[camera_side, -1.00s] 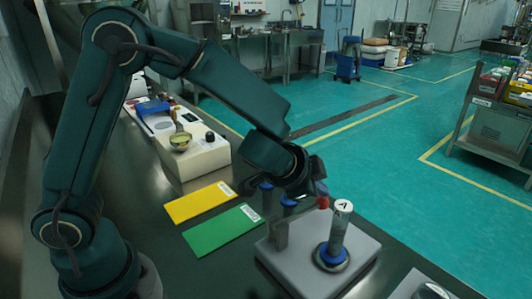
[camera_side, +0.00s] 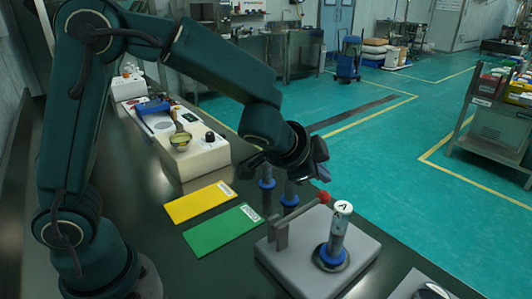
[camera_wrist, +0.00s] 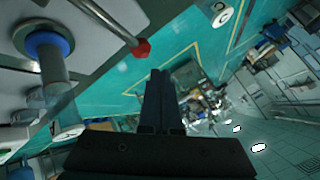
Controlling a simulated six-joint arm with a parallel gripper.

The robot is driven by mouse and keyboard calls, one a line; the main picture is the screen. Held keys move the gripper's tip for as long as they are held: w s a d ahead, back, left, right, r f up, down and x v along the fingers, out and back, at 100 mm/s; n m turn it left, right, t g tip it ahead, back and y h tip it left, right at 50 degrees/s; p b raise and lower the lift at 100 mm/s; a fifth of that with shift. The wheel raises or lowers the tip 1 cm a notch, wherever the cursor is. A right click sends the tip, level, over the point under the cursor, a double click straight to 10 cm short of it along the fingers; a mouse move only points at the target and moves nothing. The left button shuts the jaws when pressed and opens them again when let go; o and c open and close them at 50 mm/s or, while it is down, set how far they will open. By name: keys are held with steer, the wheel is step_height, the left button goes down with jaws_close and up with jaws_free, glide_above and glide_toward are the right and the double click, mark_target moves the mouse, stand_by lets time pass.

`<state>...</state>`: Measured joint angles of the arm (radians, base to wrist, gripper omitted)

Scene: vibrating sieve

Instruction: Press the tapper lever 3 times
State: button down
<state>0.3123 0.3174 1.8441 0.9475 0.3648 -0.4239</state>
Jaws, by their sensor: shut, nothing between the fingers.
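The tapper lever (camera_side: 302,211) is a grey bar on an upright post, ending in a red knob (camera_side: 324,197). It stands on a pale grey base (camera_side: 290,270) beside a clear tube (camera_side: 339,229) with a white cap marked "A" and a blue collar. In the wrist view, the lever rod (camera_wrist: 105,18) and red knob (camera_wrist: 141,48) show at upper left, near the blue-collared tube (camera_wrist: 55,65). My gripper (camera_side: 320,170) is above the knob, apart from it. Its fingers (camera_wrist: 160,76) are shut and empty.
Yellow (camera_side: 200,202) and green (camera_side: 224,230) cards lie left of the base. Blue-collared tubes (camera_side: 267,190) stand behind it. A white device (camera_side: 190,148) sits farther back. A partly seen device (camera_side: 430,291) is at front right.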

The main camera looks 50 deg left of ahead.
steer(key=shift+r, duration=2.15)
stand_by(0.9)
step_height(320, 180, up, 4)
steer(key=shift+f, duration=0.1)
steer(key=shift+f, duration=0.1)
stand_by(0.3)
steer(key=shift+f, duration=4.35)
steer(key=shift+f, duration=0.1)
steer(key=shift+f, duration=0.3)
